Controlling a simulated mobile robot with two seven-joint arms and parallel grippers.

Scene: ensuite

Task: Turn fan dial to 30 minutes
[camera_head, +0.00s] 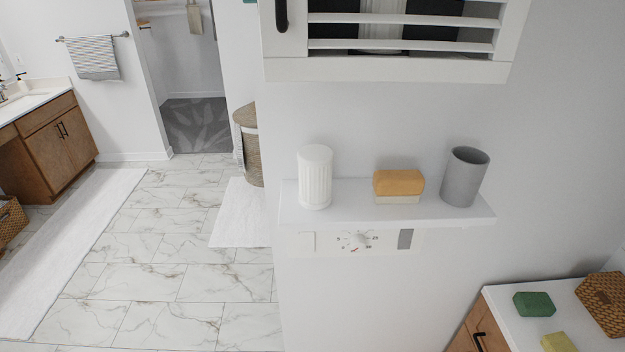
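The fan dial (357,241) is a small white round knob on a white wall plate (389,242), just below a wall shelf. Small numbers stand around it, some dark and some red; the lower right one looks like 30. I cannot tell which mark the knob points to. A flat white switch is left of the dial and a grey rectangle right of it. The shelf's front edge is close above the plate. Neither of my grippers is in the view, and nothing touches the dial.
The shelf (440,214) holds a white ribbed cup (315,177), an orange-and-cream block (398,186) and a grey cup (464,177). A louvred cabinet (400,68) hangs above. A counter (515,325) with soaps and a basket (606,302) is lower right. Tiled floor is open at left.

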